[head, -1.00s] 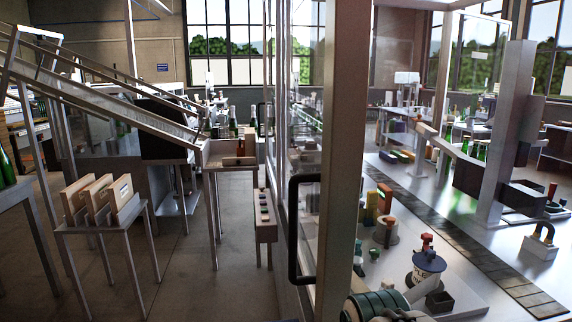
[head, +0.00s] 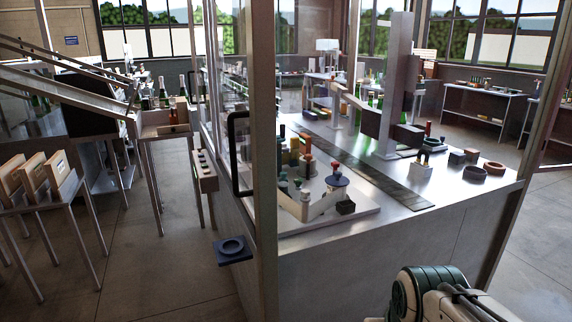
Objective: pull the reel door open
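A tall glass-panelled guard door (head: 213,85) stands on the left side of the machine, seen at a steep angle. I take it to be the reel door. A black loop-shaped handle (head: 232,155) stands upright on it, just left of a thick metal post (head: 264,160). The door looks shut or nearly so, but I cannot tell for sure. Part of my arm, a dark green ribbed joint with a white link, shows at the lower right, well apart from the handle. My gripper's fingers are not in view.
The metal machine table (head: 400,215) carries small parts, bottles and a dark strip. A small blue ledge with a ring (head: 233,250) juts out below the handle. Wooden boxes on a stand (head: 32,180) are at left. The floor (head: 165,260) between is clear.

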